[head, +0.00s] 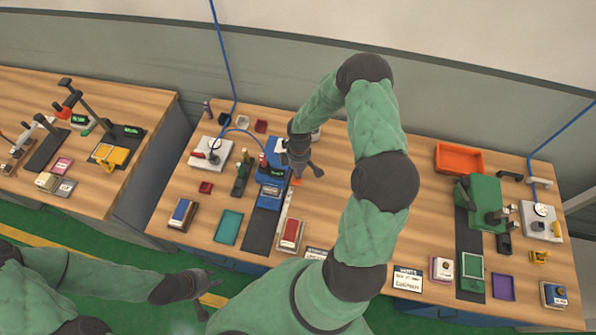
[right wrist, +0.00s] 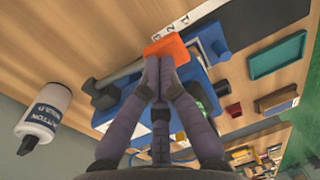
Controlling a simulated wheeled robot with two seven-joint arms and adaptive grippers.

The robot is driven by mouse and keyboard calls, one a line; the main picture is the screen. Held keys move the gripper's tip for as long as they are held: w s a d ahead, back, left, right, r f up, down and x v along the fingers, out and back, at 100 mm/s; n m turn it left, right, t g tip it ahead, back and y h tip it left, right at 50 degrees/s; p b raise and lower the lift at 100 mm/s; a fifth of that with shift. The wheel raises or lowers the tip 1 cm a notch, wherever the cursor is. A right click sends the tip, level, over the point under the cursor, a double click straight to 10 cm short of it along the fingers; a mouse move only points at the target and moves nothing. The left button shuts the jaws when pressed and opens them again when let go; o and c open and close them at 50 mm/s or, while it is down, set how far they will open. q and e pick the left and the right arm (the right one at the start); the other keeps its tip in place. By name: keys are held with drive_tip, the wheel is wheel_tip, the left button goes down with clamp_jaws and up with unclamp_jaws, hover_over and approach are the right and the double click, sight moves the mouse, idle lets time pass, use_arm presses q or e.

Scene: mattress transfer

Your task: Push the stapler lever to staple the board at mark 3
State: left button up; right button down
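The blue stapler machine (head: 268,193) stands on the middle table and shows in the right wrist view (right wrist: 195,75). Its orange lever pad (right wrist: 168,48) is directly beyond my right fingertips; a bit of orange shows in the head view (head: 297,182). My right gripper (right wrist: 158,62) has its fingers together, at or against the orange pad; exact contact cannot be told. In the head view my right gripper (head: 303,168) is over the stapler's right side. A white strip with printed numbers (right wrist: 185,25) lies by the pad. My left gripper (head: 205,288) is open and empty, low in front of the table.
A teal tray (head: 228,227), a black mat (head: 258,236) and a red-topped block (head: 291,235) lie near the stapler. A white bottle (right wrist: 42,122) stands near my right gripper. A green machine (head: 487,200) and orange bin (head: 459,158) are at the right.

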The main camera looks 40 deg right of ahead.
drive_tip(key=shift+f, duration=0.1)
drive_tip(key=f+b, duration=0.1)
drive_tip(key=b, duration=0.1)
drive_tip(key=s+a+f+b, duration=0.1)
drive_tip(key=f+b, duration=0.3)
drive_tip(key=shift+s+a+f, duration=0.15)
drive_tip(key=shift+s+a, duration=0.1)
drive_tip(key=shift+a, duration=0.1)
